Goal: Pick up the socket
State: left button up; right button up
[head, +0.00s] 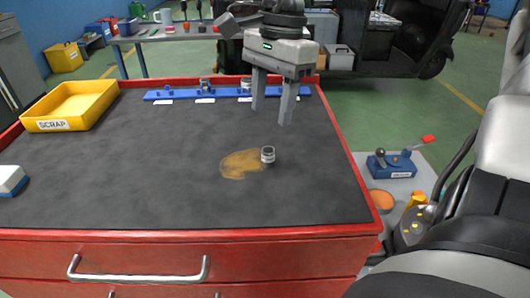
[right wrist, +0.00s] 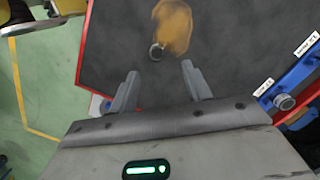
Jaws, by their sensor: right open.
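A small silver socket (head: 268,154) stands on the dark mat of the red workbench, at the right edge of a brown stain (head: 238,165). In the right wrist view the socket (right wrist: 156,53) shows ahead of the fingers, roughly between their lines. My right gripper (head: 272,114) is open and empty, above the mat and further back than the socket in the head view. Its two fingers (right wrist: 160,70) are apart and do not touch the socket. My left gripper is not in view.
A blue rail (head: 180,95) with a few sockets and white labels runs along the bench's back edge. A yellow SCRAP tray (head: 69,125) sits at the back left. A blue-and-white object (head: 11,181) lies at the left edge. The mat around the socket is clear.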

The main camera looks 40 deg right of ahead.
aim_at(268, 150)
jog(key=f, duration=0.4)
jog(key=shift+a+f, duration=0.1)
jog(key=shift+a, duration=0.2)
jog(key=f, duration=0.4)
jog(key=shift+s+a+f, duration=0.15)
jog(key=shift+s+a, duration=0.1)
jog(key=shift+s, duration=0.1)
jog(key=shift+a+f, duration=0.1)
jog(key=shift+f, duration=0.3)
grip_shut()
jog(key=shift+r, duration=0.1)
